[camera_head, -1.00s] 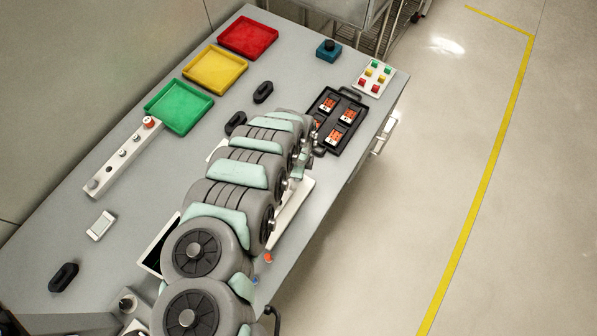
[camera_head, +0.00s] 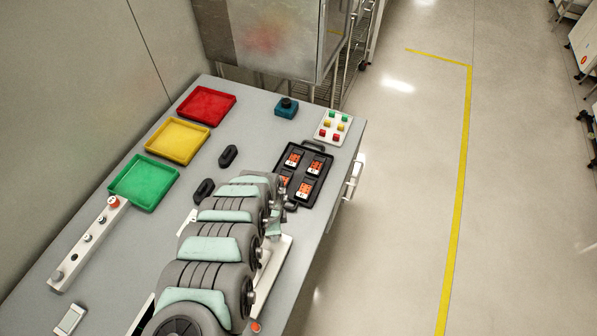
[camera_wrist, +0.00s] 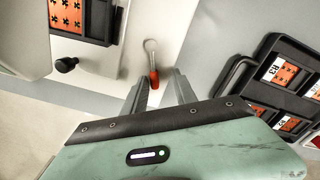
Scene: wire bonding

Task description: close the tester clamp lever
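The clamp lever (camera_wrist: 152,62) shows in the wrist view as a thin metal rod with an orange-red tip, standing out from a pale tester body (camera_wrist: 110,58). My gripper (camera_wrist: 160,88) is open, with its two fingers apart. The orange tip appears between and just beyond the fingertips; I cannot tell whether either finger touches it. An orange board (camera_wrist: 68,14) sits in a black frame on the tester, with a black knob (camera_wrist: 66,65) below. In the head view my arm covers most of the white tester (camera_head: 270,268) and hides the lever and fingertips.
A black tray (camera_head: 318,183) with several orange boards lies close to my wrist; it also shows in the wrist view (camera_wrist: 258,75). Red (camera_head: 207,104), yellow (camera_head: 178,141) and green (camera_head: 144,182) trays line the left side. A button panel (camera_head: 333,127) stands at the far corner.

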